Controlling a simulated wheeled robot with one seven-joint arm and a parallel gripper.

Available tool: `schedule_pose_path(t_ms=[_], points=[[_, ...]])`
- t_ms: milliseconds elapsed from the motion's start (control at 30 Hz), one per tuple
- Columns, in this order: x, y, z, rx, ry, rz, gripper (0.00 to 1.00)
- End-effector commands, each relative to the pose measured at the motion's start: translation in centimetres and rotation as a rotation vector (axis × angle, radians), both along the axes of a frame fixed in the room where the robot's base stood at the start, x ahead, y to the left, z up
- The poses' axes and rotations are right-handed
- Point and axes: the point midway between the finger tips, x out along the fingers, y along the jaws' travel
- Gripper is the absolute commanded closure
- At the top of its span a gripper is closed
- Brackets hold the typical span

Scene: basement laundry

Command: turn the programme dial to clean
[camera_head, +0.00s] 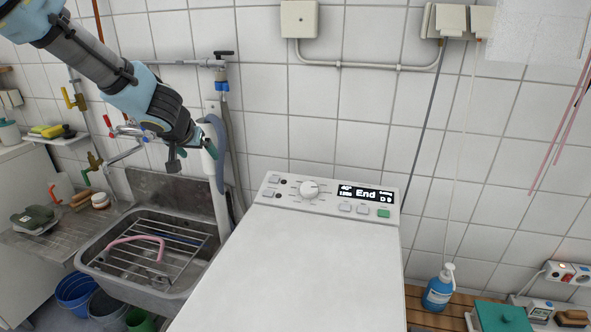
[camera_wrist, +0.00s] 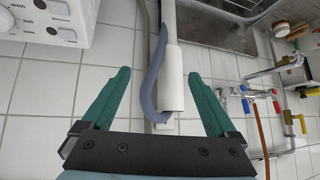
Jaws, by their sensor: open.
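The programme dial (camera_head: 310,189) is a round white knob on the sloped control panel at the back of a white top-loading washing machine (camera_head: 290,265). Small labels ring the dial, too small to read. The display (camera_head: 366,194) to its right reads "End". My gripper (camera_head: 191,158) is up and left of the panel, above the sink side, apart from the dial. In the wrist view, its teal fingers (camera_wrist: 158,74) are spread and empty. A corner of the machine's panel (camera_wrist: 28,42) shows at the upper left there; I cannot make out the dial's pointer.
A white pipe with a grey-blue hose (camera_wrist: 152,75) stands behind the fingers. A metal sink (camera_head: 150,275) with a rack and pink hose is left of the machine. A blue bottle (camera_head: 437,292) stands on slats at right. The machine's lid is clear.

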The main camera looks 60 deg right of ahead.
Motion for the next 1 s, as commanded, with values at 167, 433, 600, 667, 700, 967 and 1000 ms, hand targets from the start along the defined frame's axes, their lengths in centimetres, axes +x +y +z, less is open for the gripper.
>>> schedule_pose_path(t_ms=[167,433,600,667,700,967,1000], points=[[-10.9,-9.4,0.7,0.117,0.044,-0.145,0.07],[-22.5,-12.7,-0.4,0.294,0.173,-0.333,0.07],[-23.9,-13.1,-1.4,0.319,0.193,-0.363,0.07],[-23.8,-13.4,-2.1,0.320,0.192,-0.362,0.07],[-23.8,-13.6,-2.7,0.319,0.192,-0.364,0.07],[-23.4,-15.4,-7.1,0.318,0.191,-0.362,0.07],[-23.3,-15.7,-7.7,0.318,0.191,-0.362,0.07]])
